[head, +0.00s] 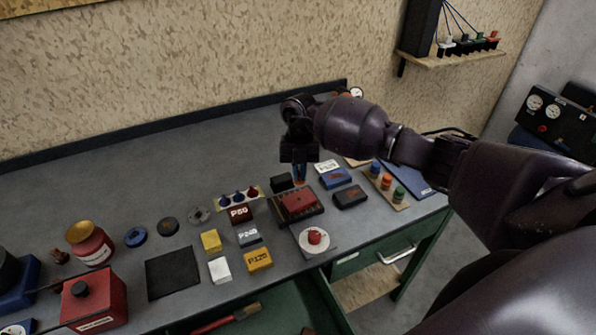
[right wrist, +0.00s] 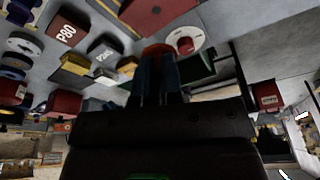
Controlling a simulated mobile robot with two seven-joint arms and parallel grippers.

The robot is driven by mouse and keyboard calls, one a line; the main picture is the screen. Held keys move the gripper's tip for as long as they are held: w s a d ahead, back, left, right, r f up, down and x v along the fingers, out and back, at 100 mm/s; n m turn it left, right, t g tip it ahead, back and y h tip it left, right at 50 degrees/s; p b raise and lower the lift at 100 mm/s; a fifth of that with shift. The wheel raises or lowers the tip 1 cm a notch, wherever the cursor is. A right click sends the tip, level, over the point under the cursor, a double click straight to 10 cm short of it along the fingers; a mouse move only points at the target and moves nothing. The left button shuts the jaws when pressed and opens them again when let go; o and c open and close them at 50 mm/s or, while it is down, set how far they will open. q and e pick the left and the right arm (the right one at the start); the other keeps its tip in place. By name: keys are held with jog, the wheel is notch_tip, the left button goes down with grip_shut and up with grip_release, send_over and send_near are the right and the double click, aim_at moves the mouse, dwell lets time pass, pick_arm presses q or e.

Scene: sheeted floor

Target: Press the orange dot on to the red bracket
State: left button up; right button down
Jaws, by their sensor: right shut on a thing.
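The red bracket (head: 298,201) sits on a dark ribbed tray (head: 318,211) on the bench; a red surface that looks like it also shows at the top of the right wrist view (right wrist: 155,14). My right gripper (head: 299,178) points down just behind and above the bracket. It is shut on the orange dot (right wrist: 157,48), which shows as an orange edge at the fingertips in the right wrist view. The fingers hide most of the dot. I cannot tell any contact with the bracket. My left gripper is not in view.
A white disc with a red knob (head: 315,238) lies in front of the tray. Blue and dark boxes (head: 335,178) and a wooden rack of coloured knobs (head: 387,187) stand to its right. Labelled blocks (head: 249,236) stand to its left. The bench's back left is clear.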

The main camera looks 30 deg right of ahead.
aim_at(299, 200)
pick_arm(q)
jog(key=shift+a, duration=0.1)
pick_arm(e)
jog(key=shift+a, duration=0.1)
jog(key=shift+f+b, duration=0.6)
jog(key=shift+f, duration=0.15)
jog(key=shift+w+b+x, duration=0.25)
jog(key=shift+b+x, duration=0.6)
jog(key=shift+x, duration=0.35)
jog(key=shift+b+x, duration=0.5)
jog(key=shift+x, duration=0.35)
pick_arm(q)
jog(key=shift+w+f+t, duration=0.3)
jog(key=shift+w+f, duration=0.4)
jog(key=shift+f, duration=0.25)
pick_arm(e)
jog(key=shift+w+d+f, duration=0.15)
jog(key=shift+w+d, duration=0.05)
jog(key=shift+d, duration=0.05)
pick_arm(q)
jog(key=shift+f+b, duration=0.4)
pick_arm(e)
jog(key=shift+x, duration=0.8)
jog(key=shift+w+d, duration=0.1)
jog(key=shift+w, duration=0.05)
